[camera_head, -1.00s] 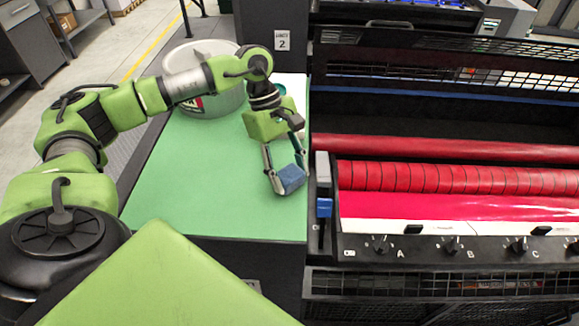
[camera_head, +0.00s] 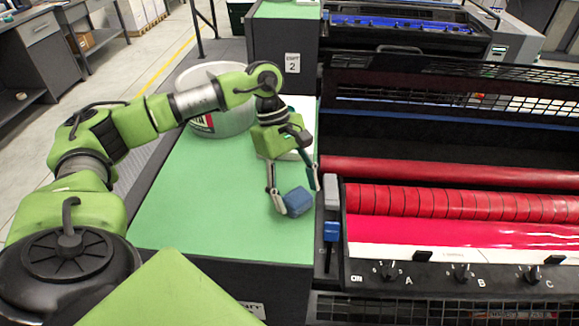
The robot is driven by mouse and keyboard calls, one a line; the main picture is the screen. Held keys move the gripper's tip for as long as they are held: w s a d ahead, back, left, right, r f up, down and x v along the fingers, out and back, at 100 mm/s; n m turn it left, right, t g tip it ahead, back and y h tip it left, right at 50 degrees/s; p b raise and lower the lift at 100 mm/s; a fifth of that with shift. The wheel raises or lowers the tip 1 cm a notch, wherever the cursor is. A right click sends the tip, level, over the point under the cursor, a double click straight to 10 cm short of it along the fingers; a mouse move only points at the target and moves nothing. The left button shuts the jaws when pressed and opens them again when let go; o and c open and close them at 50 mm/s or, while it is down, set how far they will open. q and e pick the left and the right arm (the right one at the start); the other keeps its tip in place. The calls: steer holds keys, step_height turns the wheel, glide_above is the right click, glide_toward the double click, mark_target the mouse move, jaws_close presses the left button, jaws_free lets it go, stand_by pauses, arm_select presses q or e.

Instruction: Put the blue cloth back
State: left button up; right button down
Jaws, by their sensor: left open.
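The blue cloth (camera_head: 298,201), a small folded block, is on the green top (camera_head: 200,215) near its right edge, beside the press. My left gripper (camera_head: 297,196) points down at it from behind. Its two fingers are open and spread, one at the left of the cloth and one at its upper right. The cloth sits between and just in front of the fingertips; I cannot tell whether a finger still touches it. My right gripper is not in view.
A large pale tub (camera_head: 232,120) stands behind my left arm. A white sheet or pad (camera_head: 303,108) lies at the back of the green top. The press with red rollers (camera_head: 450,203) and a blue-marked lever (camera_head: 331,231) borders the right. The front left of the green top is clear.

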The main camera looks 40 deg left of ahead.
arm_select(q)
steer(key=s+b+v, duration=0.1)
steer(key=b+v, duration=0.2)
steer(key=v, duration=0.7)
steer(key=shift+w+a+r, duration=0.25)
steer(key=shift+w+r, duration=0.05)
steer(key=shift+w, duration=0.15)
